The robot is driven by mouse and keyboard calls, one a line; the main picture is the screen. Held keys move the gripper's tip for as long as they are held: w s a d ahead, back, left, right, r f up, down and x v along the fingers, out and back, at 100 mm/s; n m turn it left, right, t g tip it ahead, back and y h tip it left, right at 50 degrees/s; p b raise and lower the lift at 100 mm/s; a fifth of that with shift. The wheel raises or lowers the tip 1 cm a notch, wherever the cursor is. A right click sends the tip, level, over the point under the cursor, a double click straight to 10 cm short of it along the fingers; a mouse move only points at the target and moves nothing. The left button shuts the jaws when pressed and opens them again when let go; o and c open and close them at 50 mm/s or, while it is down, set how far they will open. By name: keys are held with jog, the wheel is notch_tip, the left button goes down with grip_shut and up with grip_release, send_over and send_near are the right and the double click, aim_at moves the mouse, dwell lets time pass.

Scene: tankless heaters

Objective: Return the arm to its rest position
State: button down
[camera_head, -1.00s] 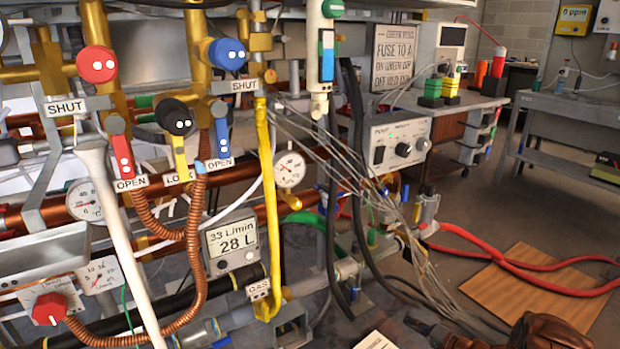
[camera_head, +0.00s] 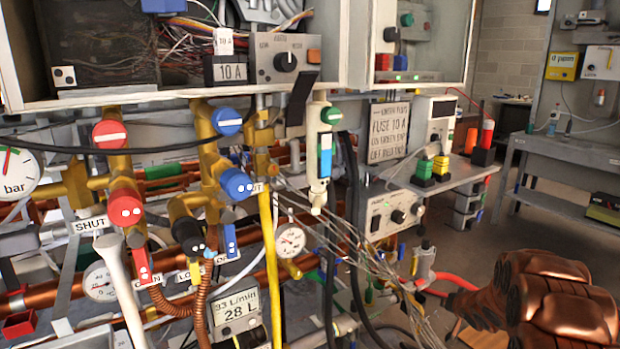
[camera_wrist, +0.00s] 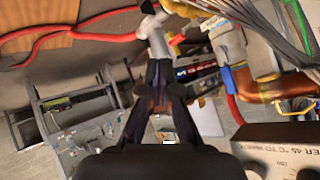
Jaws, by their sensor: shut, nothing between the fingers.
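My gripper (camera_wrist: 158,70) shows in the wrist view as two dark fingers reaching up the middle of the picture. The fingertips are together, with nothing held. A pale grey fitting (camera_wrist: 157,40) and a red hose (camera_wrist: 75,35) appear past the tips; their distance from the tips is unclear. In the head view a copper-brown, segmented part, which looks like part of my arm, is at the lower right. The fingers cannot be made out there.
The heater pipework (camera_head: 120,185), with red and blue valve handles, fills the left. Loose grey wires (camera_head: 345,245) hang in the middle. A control box (camera_head: 393,212) stands right of them. A grey bench (camera_head: 565,150) is at the back right, with open floor (camera_head: 470,245) before it.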

jog(key=s+a+r+g+h+p, duration=0.2)
jog(key=s+r+p, duration=0.3)
jog(key=s+r, duration=0.5)
jog(key=s+a+r+g+h+p, duration=0.1)
jog(key=s+a+r+g+p, duration=0.25)
jog(key=s+r, duration=0.65)
jog(key=s+a+r+n+g+y+p, duration=0.1)
jog(key=s+a+r+p, duration=0.3)
jog(key=s, duration=0.7)
jog(key=s+a+r+n+g+y+p, duration=0.1)
jog(key=s+a+r+n+g+p, duration=0.1)
jog(key=s+a+r, duration=0.5)
jog(key=s+a+r+n+g+y+p, duration=0.1)
jog(key=s+a+r+p, duration=0.5)
jog(key=s, duration=1)
jog(key=shift+a+r+n+g, duration=0.25)
jog(key=shift+r+n+g, duration=0.25)
jog(key=shift+g, duration=0.65)
